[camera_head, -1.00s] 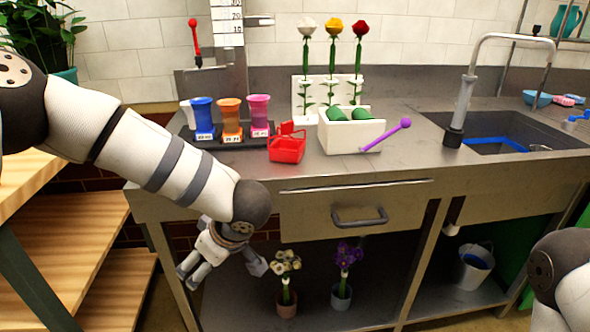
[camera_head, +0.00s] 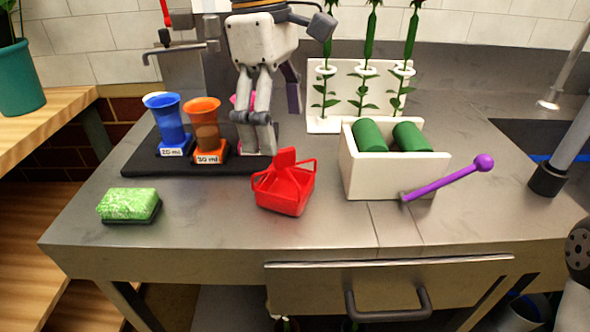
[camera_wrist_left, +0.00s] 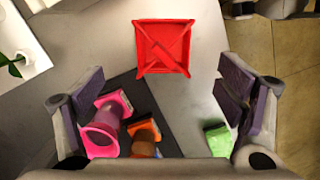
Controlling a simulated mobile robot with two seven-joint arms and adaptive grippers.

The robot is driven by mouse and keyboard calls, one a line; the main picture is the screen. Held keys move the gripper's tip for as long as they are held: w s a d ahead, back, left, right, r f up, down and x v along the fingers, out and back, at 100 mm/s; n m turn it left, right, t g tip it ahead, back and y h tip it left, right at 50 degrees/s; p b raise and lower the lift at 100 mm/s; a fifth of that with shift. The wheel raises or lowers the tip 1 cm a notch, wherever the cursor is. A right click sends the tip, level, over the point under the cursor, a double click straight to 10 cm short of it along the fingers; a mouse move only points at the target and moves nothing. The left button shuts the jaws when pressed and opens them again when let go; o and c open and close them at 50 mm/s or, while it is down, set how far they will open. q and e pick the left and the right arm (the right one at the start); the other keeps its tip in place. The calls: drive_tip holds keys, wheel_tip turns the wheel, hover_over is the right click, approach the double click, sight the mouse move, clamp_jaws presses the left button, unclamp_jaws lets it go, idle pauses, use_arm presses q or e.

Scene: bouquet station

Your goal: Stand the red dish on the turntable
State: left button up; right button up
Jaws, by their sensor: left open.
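The only red dish-like thing I see is a small square red container (camera_head: 285,190) with thin handle bars and a raised tab. It sits on the steel counter, left of the white box, and also shows in the left wrist view (camera_wrist_left: 163,48). My left gripper (camera_head: 258,145) hangs over the back of the counter, by the black tray and behind the container. It is open and empty, its fingers spread wide in the left wrist view (camera_wrist_left: 158,100). I cannot make out a turntable in either current view. My right gripper is out of view.
A black tray (camera_head: 140,165) holds a blue cup (camera_head: 168,125), an orange cup (camera_head: 204,130) and a pink cup (camera_wrist_left: 104,128). A green sponge (camera_head: 130,205) lies front left. A white box (camera_head: 385,180) with green rolls and a purple stick (camera_head: 440,180) stand right.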

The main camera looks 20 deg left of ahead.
sight(281, 167)
use_arm(q)
drive_tip(key=f, duration=0.6)
drive_tip(key=s+f, duration=0.1)
drive_tip(key=f, duration=0.2)
drive_tip(key=shift+d+f, duration=0.2)
drive_tip(key=shift+d, duration=0.15)
drive_tip(key=shift+w+f, duration=0.15)
drive_tip(key=shift+f, duration=0.35)
drive_tip(key=shift+r, duration=0.1)
drive_tip(key=c, duration=1.6)
